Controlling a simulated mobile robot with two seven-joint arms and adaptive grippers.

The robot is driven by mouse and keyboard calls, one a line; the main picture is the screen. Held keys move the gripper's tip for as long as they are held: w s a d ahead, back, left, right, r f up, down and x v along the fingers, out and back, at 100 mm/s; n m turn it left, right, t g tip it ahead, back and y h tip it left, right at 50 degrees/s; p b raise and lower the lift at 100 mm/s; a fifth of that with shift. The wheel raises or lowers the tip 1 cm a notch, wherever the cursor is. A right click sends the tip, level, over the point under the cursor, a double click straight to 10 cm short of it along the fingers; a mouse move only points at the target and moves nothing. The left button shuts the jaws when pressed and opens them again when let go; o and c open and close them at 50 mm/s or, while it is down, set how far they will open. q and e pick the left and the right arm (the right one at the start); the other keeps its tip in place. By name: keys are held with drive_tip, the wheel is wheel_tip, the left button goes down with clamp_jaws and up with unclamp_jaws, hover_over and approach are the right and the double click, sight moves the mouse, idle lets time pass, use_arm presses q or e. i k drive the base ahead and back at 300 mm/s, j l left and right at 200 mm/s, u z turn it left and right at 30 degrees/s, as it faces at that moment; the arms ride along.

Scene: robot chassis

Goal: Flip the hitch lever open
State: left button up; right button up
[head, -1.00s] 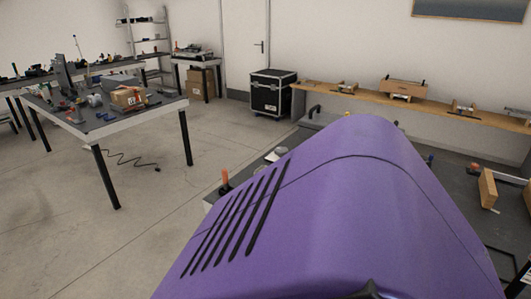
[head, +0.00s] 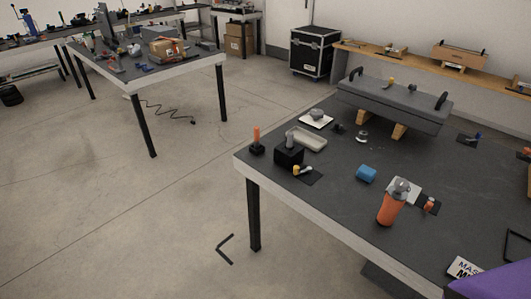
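Neither gripper is in view. I cannot surely pick out the hitch lever; several small fittings stand on the dark table (head: 320,195). Near its left corner is a black block (head: 288,155) with a grey upright piece on top. Left of it, an upright orange handle (head: 257,135) rises from a small black base. A small yellow and white part (head: 300,170) lies on a dark pad in front of the block. Which of these, if any, is the lever is too small to tell.
A grey slab on wooden blocks (head: 395,103) is behind. A purple surface (head: 505,282) fills the lower right corner. The left floor is mostly clear.

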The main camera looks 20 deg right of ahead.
sight(296, 168)
drive_tip(key=z, duration=0.8)
